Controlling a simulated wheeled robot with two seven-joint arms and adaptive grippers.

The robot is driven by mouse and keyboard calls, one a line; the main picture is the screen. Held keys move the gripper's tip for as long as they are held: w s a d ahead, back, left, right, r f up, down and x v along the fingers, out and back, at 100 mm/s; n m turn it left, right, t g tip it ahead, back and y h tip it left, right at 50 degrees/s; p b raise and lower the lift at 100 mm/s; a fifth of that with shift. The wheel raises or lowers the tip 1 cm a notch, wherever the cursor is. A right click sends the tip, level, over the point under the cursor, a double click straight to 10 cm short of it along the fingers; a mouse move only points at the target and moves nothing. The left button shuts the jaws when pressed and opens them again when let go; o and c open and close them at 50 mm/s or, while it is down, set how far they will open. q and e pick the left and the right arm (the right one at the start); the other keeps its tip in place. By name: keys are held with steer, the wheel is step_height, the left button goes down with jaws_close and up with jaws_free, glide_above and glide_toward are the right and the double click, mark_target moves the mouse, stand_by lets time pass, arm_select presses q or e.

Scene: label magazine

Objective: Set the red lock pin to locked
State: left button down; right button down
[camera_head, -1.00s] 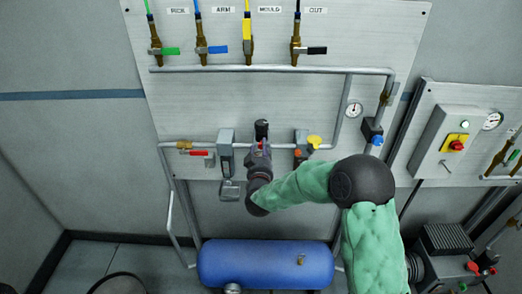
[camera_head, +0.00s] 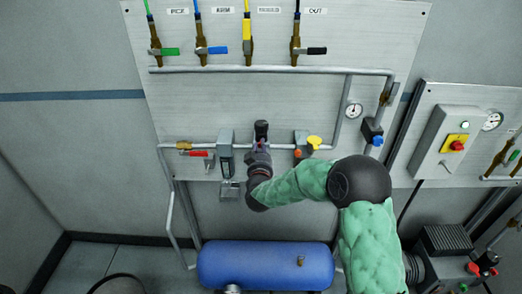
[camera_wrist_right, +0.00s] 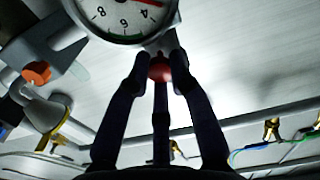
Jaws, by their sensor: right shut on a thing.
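The red lock pin (camera_wrist_right: 160,69) shows in the wrist view as a round red knob just below a white dial gauge (camera_wrist_right: 125,14). My right gripper (camera_wrist_right: 160,74) has its dark fingers closed around the red knob. In the head view my right gripper (camera_head: 261,146) is at the middle of the panel's lower pipe, below a black fitting (camera_head: 261,130). Whether the pin is in or out cannot be told. My left gripper is not in view.
A red-handled valve (camera_head: 198,154) and a grey filter unit (camera_head: 226,150) are left of the gripper. A blue tank (camera_head: 265,265) lies below.

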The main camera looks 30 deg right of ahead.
steer(key=shift+w+d, duration=0.25)
steer(key=shift+w, duration=0.2)
steer(key=shift+r, duration=0.2)
steer(key=c, duration=1.1)
jaws_free()
steer(key=shift+f, duration=0.1)
steer(key=v, duration=1.2)
steer(key=shift+d, duration=0.1)
